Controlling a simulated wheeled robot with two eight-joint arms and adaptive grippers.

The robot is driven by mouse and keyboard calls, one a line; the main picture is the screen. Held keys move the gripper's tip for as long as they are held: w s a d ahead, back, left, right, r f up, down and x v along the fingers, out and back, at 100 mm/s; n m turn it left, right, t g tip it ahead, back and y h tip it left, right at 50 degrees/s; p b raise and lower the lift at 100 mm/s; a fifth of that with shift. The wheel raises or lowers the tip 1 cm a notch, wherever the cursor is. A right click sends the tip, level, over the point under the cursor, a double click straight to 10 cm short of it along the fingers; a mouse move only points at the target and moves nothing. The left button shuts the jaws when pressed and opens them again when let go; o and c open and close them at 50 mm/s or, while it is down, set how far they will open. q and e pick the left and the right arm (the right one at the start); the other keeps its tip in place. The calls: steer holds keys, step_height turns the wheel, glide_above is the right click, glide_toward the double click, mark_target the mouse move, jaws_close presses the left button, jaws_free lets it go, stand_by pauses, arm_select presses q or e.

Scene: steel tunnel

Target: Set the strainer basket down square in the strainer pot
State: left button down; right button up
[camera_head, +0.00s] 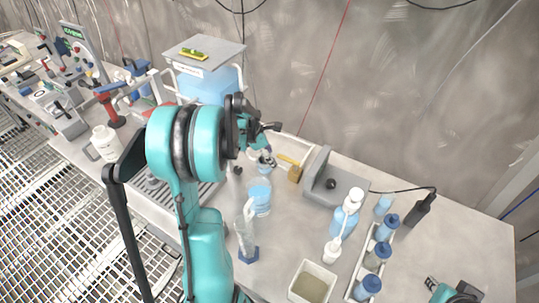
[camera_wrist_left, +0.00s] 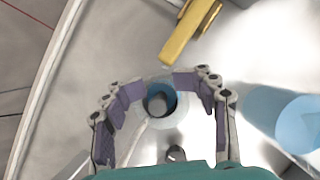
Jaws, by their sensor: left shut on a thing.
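A pale round thing shows under the gripper in the head view (camera_head: 266,160). I cannot make out for certain which vessel is the strainer pot. My right gripper (camera_head: 452,288) is at the lower right edge, partly cut off; its jaw opening is unclear.
A clear vessel with blue liquid (camera_head: 258,198) stands in front of the left gripper. A grey device (camera_head: 335,188), a wash bottle (camera_head: 347,215), a rack of blue-capped bottles (camera_head: 378,255) and a square tub (camera_head: 312,284) occupy the right.

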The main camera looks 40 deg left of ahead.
arm_select(q)
steer(key=shift+s+a+f, duration=0.15)
steer(key=shift+f, duration=0.4)
steer(key=shift+s+r, duration=0.1)
steer(key=shift+r, duration=0.05)
steer(key=shift+a, duration=0.1)
steer(key=shift+r, duration=0.1)
steer(key=shift+a+r+p, duration=0.2)
steer(key=shift+r+p, duration=0.35)
steer(key=shift+p, duration=0.15)
steer(key=shift+r, duration=0.45)
